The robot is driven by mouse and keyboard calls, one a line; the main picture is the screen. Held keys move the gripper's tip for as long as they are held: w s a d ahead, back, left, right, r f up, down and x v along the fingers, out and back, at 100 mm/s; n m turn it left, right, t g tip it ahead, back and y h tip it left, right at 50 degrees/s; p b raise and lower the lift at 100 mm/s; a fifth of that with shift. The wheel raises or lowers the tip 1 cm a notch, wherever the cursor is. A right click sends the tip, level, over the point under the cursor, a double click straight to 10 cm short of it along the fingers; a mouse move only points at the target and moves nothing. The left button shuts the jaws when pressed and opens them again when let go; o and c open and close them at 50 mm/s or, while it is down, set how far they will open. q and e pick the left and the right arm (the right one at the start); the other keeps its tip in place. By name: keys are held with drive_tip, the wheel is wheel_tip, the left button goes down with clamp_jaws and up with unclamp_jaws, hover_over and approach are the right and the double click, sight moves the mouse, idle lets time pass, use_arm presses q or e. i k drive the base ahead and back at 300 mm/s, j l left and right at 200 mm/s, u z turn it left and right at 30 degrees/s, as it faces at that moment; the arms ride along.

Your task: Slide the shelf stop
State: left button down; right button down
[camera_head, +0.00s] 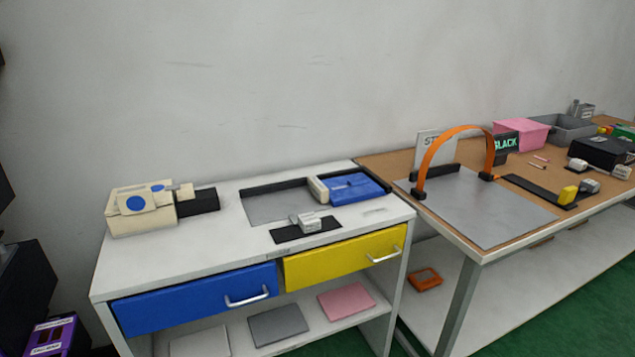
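No part is clearly marked as the shelf stop, and I cannot tell which piece it is. A small light-grey block (306,222) sits on a short black plate (285,235) near the front of the white cabinet top. A pale upright block (318,189) stands at the left end of a blue tray-like part (352,187), beside a grey recessed panel (275,207). On the right table, a yellow block (568,195) sits near the right end of a long black strip (530,188). Neither of my grippers is in view.
The white cabinet has a blue drawer (190,300) and a yellow drawer (335,261), both apparently shut. A cream box (140,208) stands at its left. An orange arch (452,133) rises over a grey plate (485,215) on the right table. Pink and grey bins (521,133) stand behind.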

sight(319, 189)
drive_tip(key=i+l, duration=0.25)
drive_tip(key=i, duration=0.2)
drive_tip(key=i+l, duration=0.2)
drive_tip(key=i, duration=0.25)
drive_tip(key=u, duration=0.4)
drive_tip(key=i+l+u, duration=0.1)
drive_tip(key=u, duration=0.35)
drive_tip(key=i+l+u, duration=0.1)
drive_tip(key=u, duration=0.3)
